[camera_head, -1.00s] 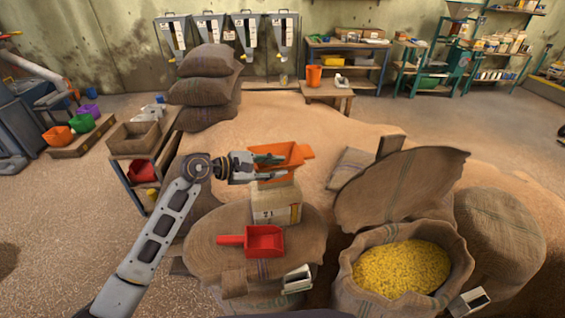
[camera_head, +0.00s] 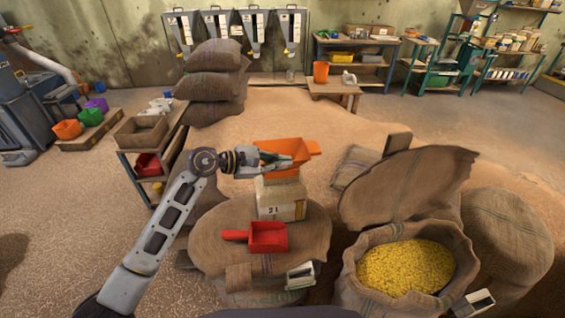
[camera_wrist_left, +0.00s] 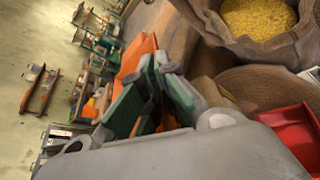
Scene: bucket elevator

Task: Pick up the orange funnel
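The orange funnel (camera_head: 295,147) sits on top of a cardboard box (camera_head: 281,198) on the round sack in the middle of the head view. My left gripper (camera_head: 282,161) is at the funnel's near left side, its fingers overlapping it. In the left wrist view, its green-padded fingers (camera_wrist_left: 157,85) draw close together at the tips. Orange parts of the funnel (camera_wrist_left: 138,52) show beside them. The view does not settle whether they are apart or clamped on its wall. My right gripper is not in view.
A red scoop (camera_head: 268,236) lies on the sack before the box. An open sack of yellow grain (camera_head: 405,268) stands at right. Stacked sacks (camera_head: 213,85) and a shelf with a wooden crate (camera_head: 140,134) are at the left.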

